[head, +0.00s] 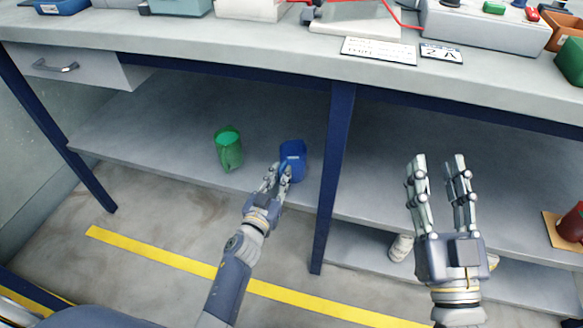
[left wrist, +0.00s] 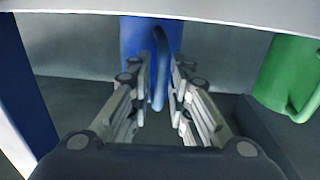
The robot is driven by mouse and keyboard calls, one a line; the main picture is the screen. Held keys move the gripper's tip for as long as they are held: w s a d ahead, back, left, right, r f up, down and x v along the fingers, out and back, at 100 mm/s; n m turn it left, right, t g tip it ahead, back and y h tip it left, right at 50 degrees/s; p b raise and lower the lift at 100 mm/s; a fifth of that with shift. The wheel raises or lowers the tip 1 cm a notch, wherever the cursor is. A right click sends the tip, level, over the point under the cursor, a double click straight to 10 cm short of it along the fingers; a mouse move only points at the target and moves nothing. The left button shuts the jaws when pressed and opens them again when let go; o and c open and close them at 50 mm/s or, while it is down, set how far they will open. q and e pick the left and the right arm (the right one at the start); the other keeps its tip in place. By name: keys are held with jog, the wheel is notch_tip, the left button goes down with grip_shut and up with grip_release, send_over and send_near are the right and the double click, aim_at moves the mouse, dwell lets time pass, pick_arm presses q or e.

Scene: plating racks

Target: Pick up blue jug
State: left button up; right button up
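The blue jug (head: 293,160) stands upright on the shelf under the bench, just left of a dark blue post. My left gripper (head: 278,170) is at the jug's front left side. In the left wrist view, the blue jug (left wrist: 150,38) is straight ahead, and its handle (left wrist: 160,75) hangs between the two fingers. The left fingers (left wrist: 158,85) are apart, with gaps visible on both sides of the handle. My right gripper (head: 440,165) is open and empty, pointing up in front of the shelf on the right.
A green jug (head: 229,150) stands on the same shelf to the left; it also shows in the left wrist view (left wrist: 288,70). The post (head: 335,160) is close on the blue jug's right. The bench top (head: 200,45) overhangs the shelf. A dark red container (head: 571,223) is at far right.

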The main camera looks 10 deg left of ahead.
pick_arm(q)
jog(key=shift+w, duration=0.1)
grip_shut()
jog(key=shift+r, duration=0.15)
